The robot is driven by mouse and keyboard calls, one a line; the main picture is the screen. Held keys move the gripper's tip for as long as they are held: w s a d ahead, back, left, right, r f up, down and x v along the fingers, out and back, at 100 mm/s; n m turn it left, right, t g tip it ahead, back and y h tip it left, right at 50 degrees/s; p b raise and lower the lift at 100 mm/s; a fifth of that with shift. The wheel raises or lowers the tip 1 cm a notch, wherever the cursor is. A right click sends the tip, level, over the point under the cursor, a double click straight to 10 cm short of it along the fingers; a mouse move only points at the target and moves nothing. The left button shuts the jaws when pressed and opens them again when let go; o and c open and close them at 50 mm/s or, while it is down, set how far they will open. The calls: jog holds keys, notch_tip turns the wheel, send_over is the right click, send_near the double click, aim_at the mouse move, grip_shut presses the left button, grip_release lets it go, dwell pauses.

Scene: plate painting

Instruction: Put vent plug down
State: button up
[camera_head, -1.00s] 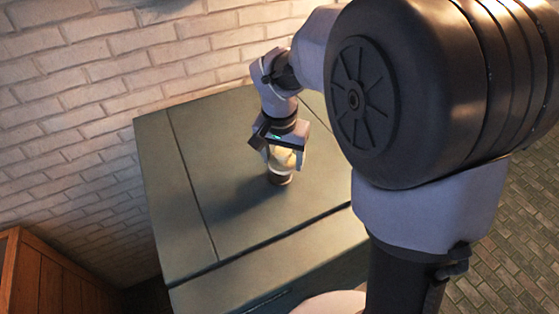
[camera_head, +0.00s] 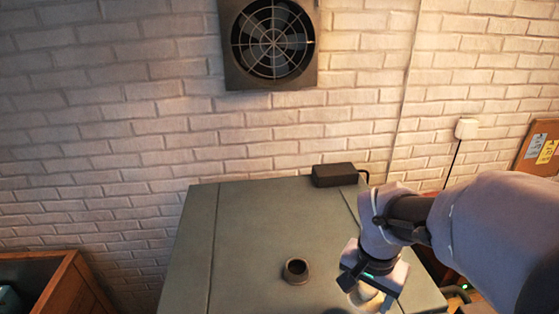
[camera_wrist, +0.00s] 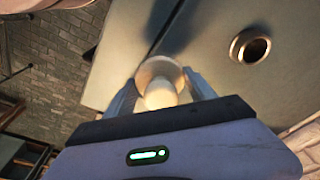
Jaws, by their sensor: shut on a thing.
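The vent plug (camera_wrist: 160,92) is a cream, rounded knob with a wider round flange. It is held between the two fingers of my gripper (camera_wrist: 163,84) in the wrist view. In the head view only a pale part of the plug (camera_head: 367,293) shows under my gripper (camera_head: 368,288). The gripper is over the right part of the grey-green top (camera_head: 245,225). A round brown metal collar (camera_head: 296,271) with a dark open middle stands on that top, left of the gripper. It also shows at upper right in the wrist view (camera_wrist: 249,46). I cannot tell whether the plug touches the top.
A small black box (camera_head: 334,175) with a cable lies at the back edge of the top. A wall fan (camera_head: 271,42) is above. A wooden crate (camera_head: 75,290) stands at lower left. The top is clear left of the collar.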

jog(key=w+p, duration=0.1)
jog(key=w, duration=0.4)
jog(key=w+p, duration=0.1)
jog(key=w, duration=0.2)
jog(key=shift+w+f+p, duration=0.25)
jog(key=shift+w+p, duration=0.05)
jog(key=w+d, duration=0.1)
jog(key=w+d+p, duration=0.1)
jog(key=w+d, duration=0.2)
jog(key=shift+w+d+f, duration=0.3)
jog(key=shift+f, duration=0.1)
jog(key=f, duration=0.1)
jog(key=a+f+p, duration=0.1)
jog(key=f, duration=0.1)
jog(key=shift+w+a+f, duration=0.15)
jog(key=shift+w+f, duration=0.05)
jog(key=shift+f, duration=0.05)
jog(key=shift+w+f, duration=0.1)
jog(key=shift+f, duration=0.05)
jog(key=shift+d, duration=0.45)
jog(key=shift+s+f, duration=0.15)
jog(key=shift+s, duration=0.05)
jog(key=o, duration=1.5)
jog(key=shift+w+a, duration=0.1)
jog(key=shift+a, duration=0.15)
jog(key=shift+d, duration=0.1)
